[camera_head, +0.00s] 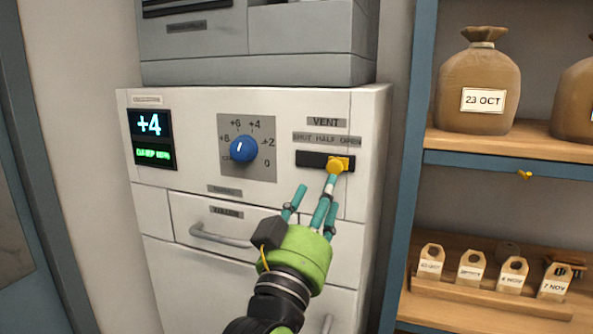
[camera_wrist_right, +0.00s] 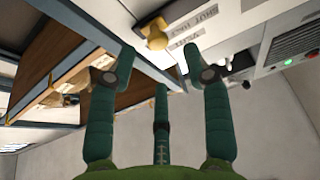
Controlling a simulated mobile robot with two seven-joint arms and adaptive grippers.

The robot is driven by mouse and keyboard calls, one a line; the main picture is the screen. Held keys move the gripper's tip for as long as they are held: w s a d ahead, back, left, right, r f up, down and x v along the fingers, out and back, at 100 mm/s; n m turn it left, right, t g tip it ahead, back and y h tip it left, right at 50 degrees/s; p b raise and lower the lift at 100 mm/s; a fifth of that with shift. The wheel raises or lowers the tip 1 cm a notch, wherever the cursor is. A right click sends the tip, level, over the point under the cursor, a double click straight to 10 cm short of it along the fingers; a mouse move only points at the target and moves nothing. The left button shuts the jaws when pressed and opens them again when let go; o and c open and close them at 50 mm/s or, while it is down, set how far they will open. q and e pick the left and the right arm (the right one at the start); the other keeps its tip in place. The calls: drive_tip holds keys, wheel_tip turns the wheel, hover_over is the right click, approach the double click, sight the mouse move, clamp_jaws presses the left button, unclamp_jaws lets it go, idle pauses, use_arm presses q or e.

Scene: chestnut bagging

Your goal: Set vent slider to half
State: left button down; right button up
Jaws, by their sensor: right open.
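The vent slider's yellow knob (camera_head: 338,165) sits in a dark horizontal slot (camera_head: 311,160) on the white cabinet, right of the slot's middle. The VENT label (camera_head: 326,122) and a strip reading shut, half, open (camera_head: 327,140) are above it. My right gripper (camera_head: 316,195), green with teal fingers, is open just below the knob. One fingertip overlaps the knob's lower edge in the head view; I cannot tell if they touch. In the right wrist view, the knob (camera_wrist_right: 155,33) shows beyond and between the open fingertips (camera_wrist_right: 158,58). My left gripper is out of view.
A blue dial (camera_head: 243,149) and a display reading +4 (camera_head: 152,137) are left of the slider. A drawer handle (camera_head: 220,236) sticks out below.

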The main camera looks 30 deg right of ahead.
sight(334, 170)
drive_tip(key=p+x, duration=0.2)
drive_tip(key=x, duration=0.3)
drive_tip(key=shift+d+r+p, duration=0.3)
drive_tip(key=shift+d, duration=0.05)
drive_tip(key=shift+w+d, duration=0.3)
